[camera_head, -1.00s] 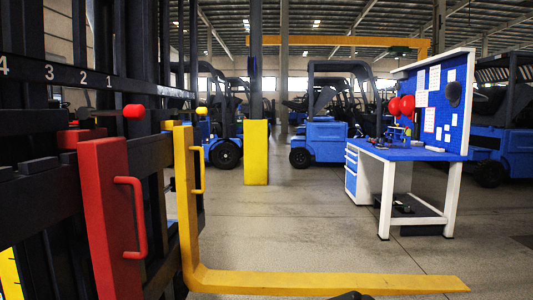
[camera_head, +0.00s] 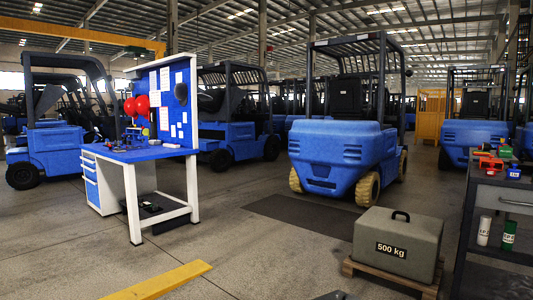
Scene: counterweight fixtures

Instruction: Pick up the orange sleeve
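An orange-red piece (camera_head: 491,164) lies on top of the dark cart at the right edge of the head view. It is small, and I cannot tell for sure whether it is the orange sleeve. A smaller red piece lies just behind it, with a green item (camera_head: 504,151) and a blue item (camera_head: 514,171) beside it. Neither of my grippers can be made out. Only a small dark shape shows at the bottom edge, and I cannot tell what it is.
A grey 500 kg block (camera_head: 398,246) sits on a pallet left of the dark cart (camera_head: 500,200). A blue workbench (camera_head: 140,153) stands left. Blue forklifts (camera_head: 345,150) stand behind. Floor between bench and block is clear.

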